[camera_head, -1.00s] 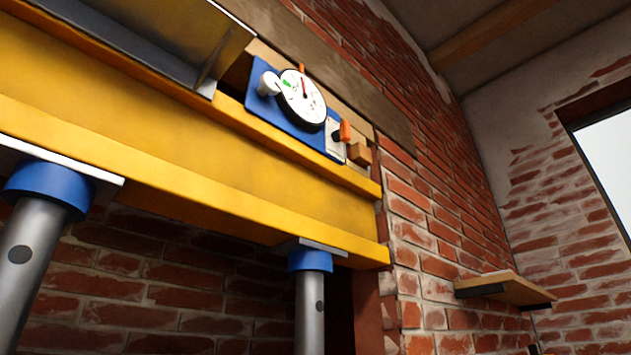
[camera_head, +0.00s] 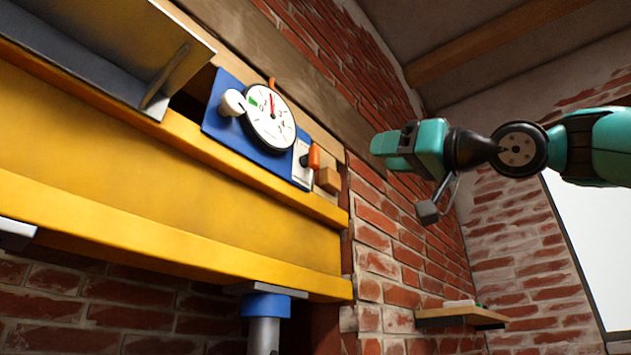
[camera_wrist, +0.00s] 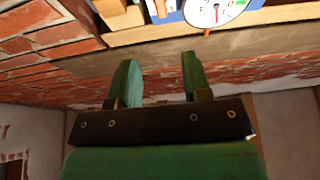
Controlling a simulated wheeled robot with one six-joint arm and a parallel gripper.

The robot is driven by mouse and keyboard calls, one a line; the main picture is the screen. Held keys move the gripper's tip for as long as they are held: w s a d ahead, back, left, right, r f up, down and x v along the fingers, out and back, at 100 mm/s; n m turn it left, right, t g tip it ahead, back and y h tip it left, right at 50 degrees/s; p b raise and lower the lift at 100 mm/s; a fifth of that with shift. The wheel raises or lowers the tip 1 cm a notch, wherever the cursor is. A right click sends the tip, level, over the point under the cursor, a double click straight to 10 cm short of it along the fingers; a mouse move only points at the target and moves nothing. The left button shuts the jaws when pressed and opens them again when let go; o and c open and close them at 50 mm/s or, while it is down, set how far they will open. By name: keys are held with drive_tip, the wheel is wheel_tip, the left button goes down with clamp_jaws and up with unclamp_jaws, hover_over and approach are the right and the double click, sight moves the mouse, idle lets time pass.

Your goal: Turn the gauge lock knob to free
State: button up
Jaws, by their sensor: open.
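A round white gauge (camera_head: 270,117) with a red needle and a small green mark sits on a blue plate (camera_head: 222,135) above the yellow beam. A white round knob (camera_head: 232,103) stands out at the gauge's left. At its right, an orange handle (camera_head: 314,157) stands on a white plate (camera_head: 300,160). I cannot tell for sure which is the lock knob. My gripper (camera_head: 384,146) is to the right of the handle, apart from it. In the wrist view my gripper (camera_wrist: 160,78) is open and empty, with the gauge (camera_wrist: 213,10) and orange handle (camera_wrist: 160,8) cut by the top edge.
The yellow beam (camera_head: 180,200) runs below the gauge on a blue-topped post (camera_head: 265,305). A wooden block (camera_head: 328,180) is beside the handle. A grey metal angle (camera_head: 100,50) juts out at upper left. A small shelf (camera_head: 460,316) is at lower right.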

sight(318, 153)
drive_tip(key=p+x, duration=0.3)
drive_tip(key=x, duration=0.2)
drive_tip(key=p+x, duration=0.4)
drive_tip(key=x, duration=0.1)
drive_tip(key=p+x, duration=0.3)
drive_tip(key=x, duration=0.3)
drive_tip(key=shift+s+r+p, duration=0.1)
drive_tip(key=shift+r+p, duration=0.25)
drive_tip(key=shift+p, duration=0.05)
drive_tip(key=shift+w+a+p, duration=0.3)
drive_tip(key=shift+a, duration=0.15)
drive_tip(key=c, duration=0.8)
